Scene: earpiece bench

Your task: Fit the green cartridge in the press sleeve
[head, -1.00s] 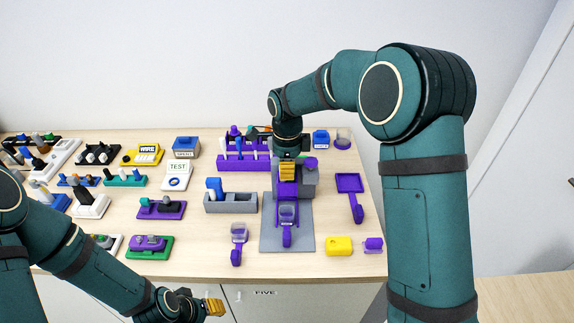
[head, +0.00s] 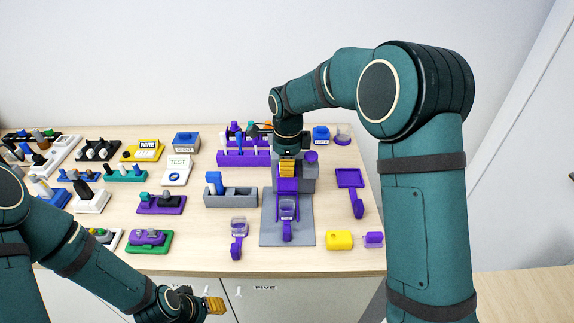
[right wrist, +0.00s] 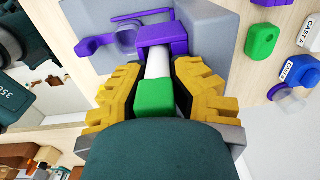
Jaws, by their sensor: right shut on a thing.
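In the right wrist view my right gripper (right wrist: 155,95) is shut on the green cartridge (right wrist: 155,98), with a yellow finger on each side. A white cylindrical part (right wrist: 159,64) runs from the green block towards a purple bracket (right wrist: 168,33) on the grey press. Whether its tip is inside the sleeve is hidden. In the head view my right gripper (head: 287,168) is over the press, whose grey base (head: 273,234) lies on the bench; the cartridge is hidden there. My left gripper (head: 215,305) is low, in front of the bench edge; its opening is unclear.
A grey holder with a blue piece (head: 234,197) is left of the press. A purple rack (head: 243,158) stands behind, left. A purple scoop (head: 350,179) and yellow block (head: 339,240) lie to the right.

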